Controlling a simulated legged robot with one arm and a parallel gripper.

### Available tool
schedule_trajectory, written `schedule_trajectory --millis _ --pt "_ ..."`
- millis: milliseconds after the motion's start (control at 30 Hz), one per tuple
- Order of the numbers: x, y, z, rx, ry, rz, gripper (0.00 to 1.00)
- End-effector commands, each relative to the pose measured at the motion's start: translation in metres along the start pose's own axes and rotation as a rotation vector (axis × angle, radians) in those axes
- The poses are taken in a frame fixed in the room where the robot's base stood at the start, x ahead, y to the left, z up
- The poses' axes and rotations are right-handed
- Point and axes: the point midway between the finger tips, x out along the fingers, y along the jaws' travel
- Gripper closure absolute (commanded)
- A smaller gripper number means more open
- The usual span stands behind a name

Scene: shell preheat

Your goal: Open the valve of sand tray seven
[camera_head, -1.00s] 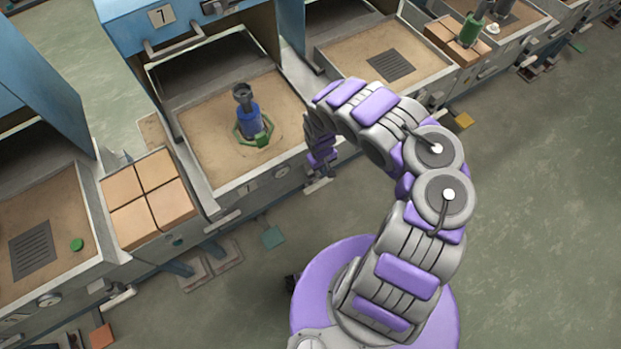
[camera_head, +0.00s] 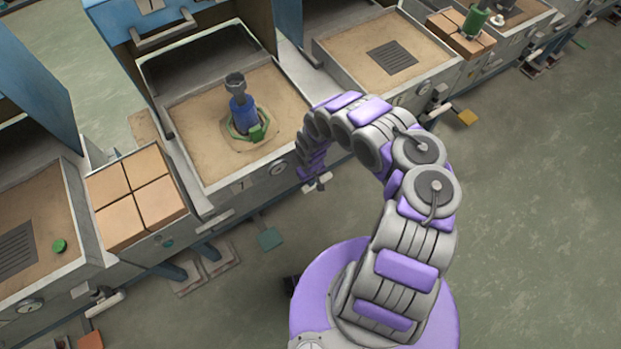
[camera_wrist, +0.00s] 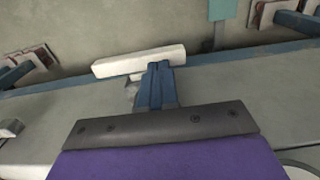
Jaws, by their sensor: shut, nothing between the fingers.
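Tray seven (camera_head: 193,165) is the sand-filled tray left of my arm, with a 7 label on its front below the rim. A round gauge (camera_head: 278,168) sits on that front, right of the label. A pale lever handle (camera_head: 325,180), seemingly the valve's, sticks out right of the gauge. It also shows in the wrist view as a white bar (camera_wrist: 135,62). My gripper (camera_head: 316,180) points down at this handle. In the wrist view its shut, empty fingers (camera_wrist: 155,80) end at the bar. I cannot tell whether they touch it.
A blue-bodied tool with a green base (camera_head: 242,118) stands on tray seven's sand. Tan blocks (camera_head: 137,195) fill a holder to the left. Another sand tray (camera_head: 340,60) lies to the right. Pedals stick out low in front. The floor (camera_head: 540,220) on the right is clear.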

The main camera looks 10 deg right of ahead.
Motion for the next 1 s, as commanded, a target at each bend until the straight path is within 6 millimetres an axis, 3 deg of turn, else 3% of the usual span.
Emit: schedule_trajectory --millis 100,300,1000 --pt "0.019 -0.001 0.000 0.000 0.000 -0.001 1.00" --pt "0.030 -0.001 0.000 0.000 0.000 0.000 1.00" --pt "0.033 0.000 0.001 0.001 -0.002 0.000 1.00"
